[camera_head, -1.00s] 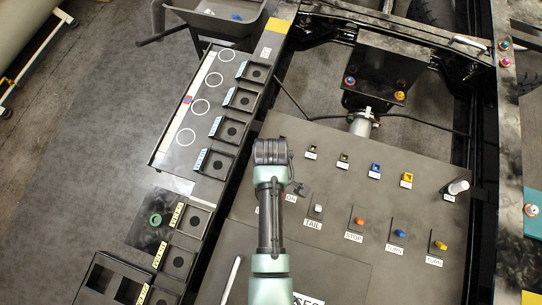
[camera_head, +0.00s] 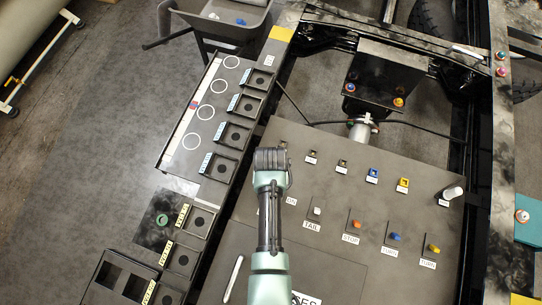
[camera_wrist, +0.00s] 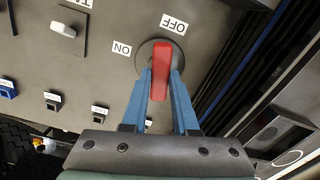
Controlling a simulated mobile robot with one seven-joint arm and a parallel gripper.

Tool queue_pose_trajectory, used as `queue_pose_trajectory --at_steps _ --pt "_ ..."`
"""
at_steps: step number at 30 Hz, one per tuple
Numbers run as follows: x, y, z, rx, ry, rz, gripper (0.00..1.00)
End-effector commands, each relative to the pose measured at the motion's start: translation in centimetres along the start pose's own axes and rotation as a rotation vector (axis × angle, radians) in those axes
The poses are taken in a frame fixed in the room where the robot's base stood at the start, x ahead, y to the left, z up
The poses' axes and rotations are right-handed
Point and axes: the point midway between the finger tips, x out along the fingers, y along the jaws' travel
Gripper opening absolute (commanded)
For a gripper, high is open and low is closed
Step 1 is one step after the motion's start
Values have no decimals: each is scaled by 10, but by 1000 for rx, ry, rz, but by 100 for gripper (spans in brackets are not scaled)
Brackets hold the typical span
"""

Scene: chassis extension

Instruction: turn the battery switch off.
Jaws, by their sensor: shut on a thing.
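The battery switch (camera_wrist: 161,68) has a red lever on a dark round base on the grey panel in the wrist view. The blue fingers of my gripper (camera_wrist: 161,76) are shut on this lever, one on each side. The OFF label (camera_wrist: 174,24) is above and slightly right of the base, and the ON label (camera_wrist: 122,48) is to its left. The lever stands nearly upright in the picture, leaning slightly right at its top. In the head view my wrist (camera_head: 271,162) hides the switch and my fingertips.
A rack of black holders (camera_head: 235,135) lies to the left.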

Motion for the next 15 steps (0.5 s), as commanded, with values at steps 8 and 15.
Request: queue_pose_trajectory --at_steps 8,15 --pt "-1 -1 -1 175 1 0 0" --pt "-1 -1 -1 255 1 0 0"
